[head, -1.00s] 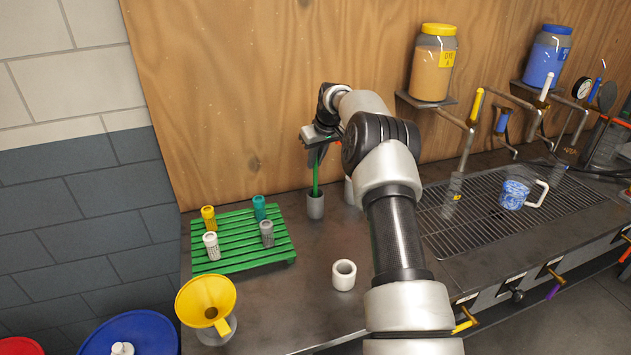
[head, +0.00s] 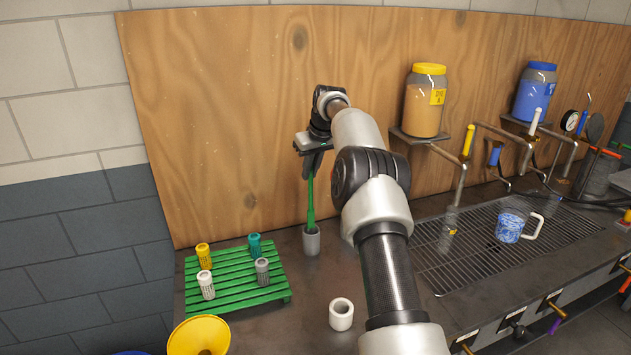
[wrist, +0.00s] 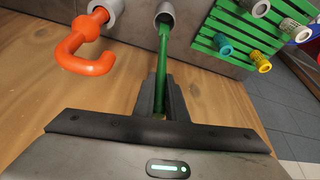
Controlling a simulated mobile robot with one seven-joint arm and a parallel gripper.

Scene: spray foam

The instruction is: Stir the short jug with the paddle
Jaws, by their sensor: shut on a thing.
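The green paddle (head: 310,203) stands nearly upright, its lower end in or at the mouth of a grey cylindrical holder (head: 311,243). My gripper (head: 312,166) is shut on the upper part of the paddle. In the wrist view, the paddle (wrist: 162,62) runs from between my fingers (wrist: 160,102) to the holder (wrist: 165,10). The short jug appears to be the blue-and-white patterned jug (head: 510,228) with a white handle, on the metal grate at right, far from my gripper. Its contents are unclear.
A green slatted rack (head: 230,284) holds small bottles at left. A white hollow cylinder (head: 341,314) and yellow funnel (head: 199,338) are in front. An orange hooked tool (wrist: 80,52) stands beside the paddle's holder. Taps and pipes (head: 468,142) overhang the grate (head: 450,262). Plywood is behind.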

